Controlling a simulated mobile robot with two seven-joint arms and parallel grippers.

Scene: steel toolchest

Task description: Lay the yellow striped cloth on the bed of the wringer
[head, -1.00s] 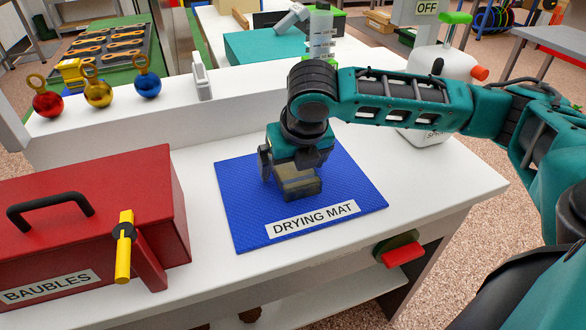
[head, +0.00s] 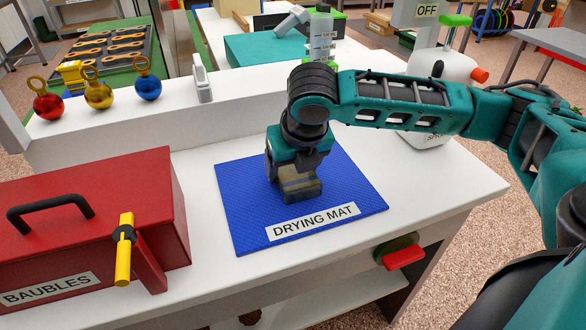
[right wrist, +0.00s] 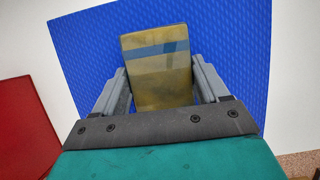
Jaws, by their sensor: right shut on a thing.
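The yellow striped cloth (head: 300,193) is a folded, block-like piece on the blue drying mat (head: 345,190) in the head view. My right gripper (head: 292,178) comes down over it and is shut on it. In the right wrist view the cloth (right wrist: 157,72) sits between the two grey fingers, yellow with blue-grey stripes, above the blue mat. I cannot tell whether its underside still touches the mat. I cannot pick out the wringer for certain in these views. My left gripper is not in view.
A red baubles box (head: 120,190) with a yellow-handled lever (head: 124,250) stands left of the mat. Three baubles (head: 98,95) sit on the ledge behind. A white spray bottle (head: 440,65) is behind my right arm. White tabletop right of the mat is clear.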

